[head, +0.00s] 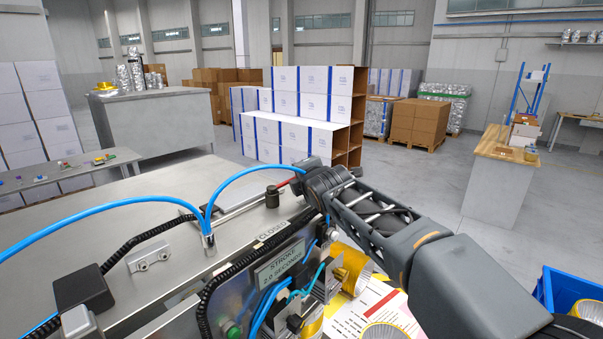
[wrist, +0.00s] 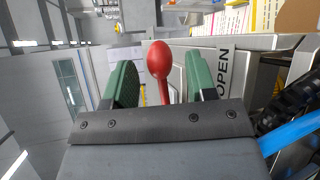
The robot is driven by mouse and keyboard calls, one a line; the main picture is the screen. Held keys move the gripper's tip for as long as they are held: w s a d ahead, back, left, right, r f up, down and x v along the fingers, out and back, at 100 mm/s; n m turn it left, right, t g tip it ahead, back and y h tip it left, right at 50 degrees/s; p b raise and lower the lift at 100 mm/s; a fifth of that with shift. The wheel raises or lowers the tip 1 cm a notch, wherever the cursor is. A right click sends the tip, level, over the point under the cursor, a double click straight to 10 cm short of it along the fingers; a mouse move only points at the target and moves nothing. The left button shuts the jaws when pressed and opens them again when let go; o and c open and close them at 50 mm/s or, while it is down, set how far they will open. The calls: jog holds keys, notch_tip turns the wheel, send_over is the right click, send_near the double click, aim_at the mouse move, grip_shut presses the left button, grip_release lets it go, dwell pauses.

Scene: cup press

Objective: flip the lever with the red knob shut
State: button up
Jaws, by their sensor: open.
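The lever's red knob (wrist: 159,60) shows in the wrist view on a red shaft, between the two green finger pads of my open gripper (wrist: 158,72). Gaps show on both sides of the knob, so the pads look clear of it. In the head view a short piece of the red lever shaft (head: 285,183) rises from a black pivot (head: 272,198) on the machine top toward my gripper (head: 303,172), which hides the knob there. A CLOSED label (head: 271,231) lies on the machine top nearer the camera. An OPEN label (wrist: 223,72) is right of the lever in the wrist view.
Blue air hoses (head: 110,222) arch over the metal machine top (head: 80,235) near the lever. A black corrugated cable runs along its edge. Gold cups (head: 352,268) sit at the machine's right side. A blue crate (head: 565,290) stands at lower right.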

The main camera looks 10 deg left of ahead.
jog(key=shift+x, duration=1.05)
grip_shut()
